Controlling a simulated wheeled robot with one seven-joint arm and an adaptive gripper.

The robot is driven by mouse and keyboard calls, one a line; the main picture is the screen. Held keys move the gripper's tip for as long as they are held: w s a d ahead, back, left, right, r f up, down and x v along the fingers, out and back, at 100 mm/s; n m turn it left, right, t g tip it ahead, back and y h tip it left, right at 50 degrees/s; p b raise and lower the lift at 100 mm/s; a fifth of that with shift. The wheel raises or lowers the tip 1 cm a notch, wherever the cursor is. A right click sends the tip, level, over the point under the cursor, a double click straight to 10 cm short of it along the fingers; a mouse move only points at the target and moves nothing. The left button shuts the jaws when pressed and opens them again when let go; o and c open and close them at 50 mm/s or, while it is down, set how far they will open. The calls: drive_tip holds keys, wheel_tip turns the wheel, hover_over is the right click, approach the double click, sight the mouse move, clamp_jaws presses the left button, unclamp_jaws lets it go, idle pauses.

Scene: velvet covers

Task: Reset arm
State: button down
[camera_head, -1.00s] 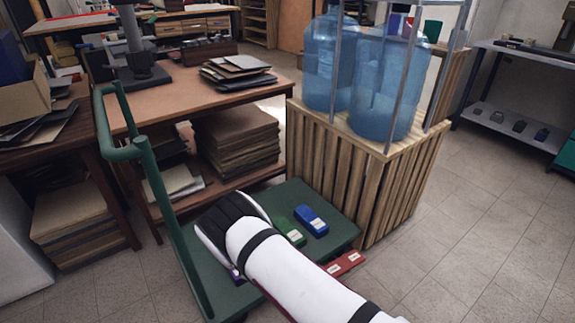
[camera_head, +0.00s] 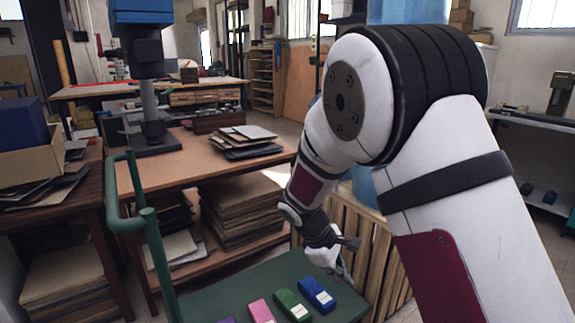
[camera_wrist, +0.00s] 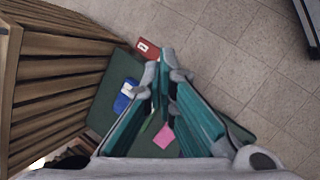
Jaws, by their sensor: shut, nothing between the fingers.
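My gripper (camera_head: 343,270) hangs in front of the slatted wooden crate, above the right edge of the green cart. In the wrist view my gripper (camera_wrist: 166,65) shows its teal fingers close together at the tips, with nothing held. My white arm is folded high across the right of the head view and hides much behind it.
The green cart (camera_head: 230,297) carries a blue case (camera_head: 317,294), a green case (camera_head: 292,305), a pink one (camera_head: 261,311) and a purple one (camera_head: 227,320). A red case (camera_wrist: 148,48) lies beyond the cart's edge. The wooden crate (camera_head: 345,222) stands close by. A workbench (camera_head: 190,160) is behind.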

drive_tip(key=s+d+r+m+g+y, duration=0.1)
drive_tip(key=s+d+r+m, duration=0.2)
drive_tip(key=s+r, duration=0.55)
drive_tip(key=s+d+r+m+y, duration=0.2)
drive_tip(key=s+d+r+m, duration=0.2)
drive_tip(key=s+r, duration=0.45)
drive_tip(key=s+a+r+m+y, duration=0.15)
drive_tip(key=s+m, duration=0.35)
drive_tip(key=s, duration=1.7)
wheel_tip(320, 180, up, 27)
drive_tip(key=t+p, duration=0.4)
drive_tip(key=p, duration=2)
drive_tip(key=shift+w+d+f+y+p, duration=0.15)
drive_tip(key=shift+d+y+p, duration=0.25)
drive_tip(key=shift+y, duration=0.05)
